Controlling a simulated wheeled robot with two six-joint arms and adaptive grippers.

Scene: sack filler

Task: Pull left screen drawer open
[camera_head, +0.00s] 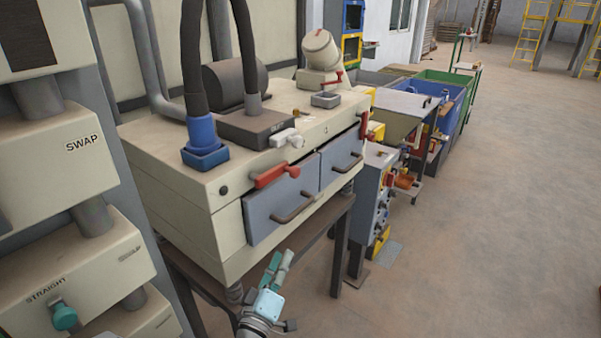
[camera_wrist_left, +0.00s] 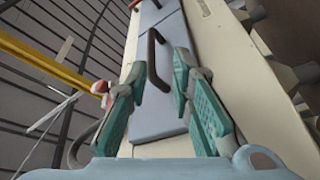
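The left screen drawer (camera_head: 268,222) has a blue-grey front with a dark bar handle (camera_head: 293,207) in the cream machine's front face. A red lever (camera_head: 277,174) sits above it. The drawer front looks almost flush; I cannot tell whether it is slightly out. My left gripper (camera_head: 279,262) is below and in front of this drawer, apart from the handle. In the left wrist view, its teal fingers (camera_wrist_left: 162,75) are spread, with a drawer front (camera_wrist_left: 152,122) and a dark handle (camera_wrist_left: 155,58) seen beyond and between them. My right gripper is not in view.
The right drawer (camera_head: 341,158) is beside it, with its own handle. The cream machine (camera_head: 222,240) stands on a dark frame (camera_head: 334,222). A grey control box (camera_head: 375,190) stands to the right. Stacked cream units (camera_head: 60,160) are at left. Open floor lies at right.

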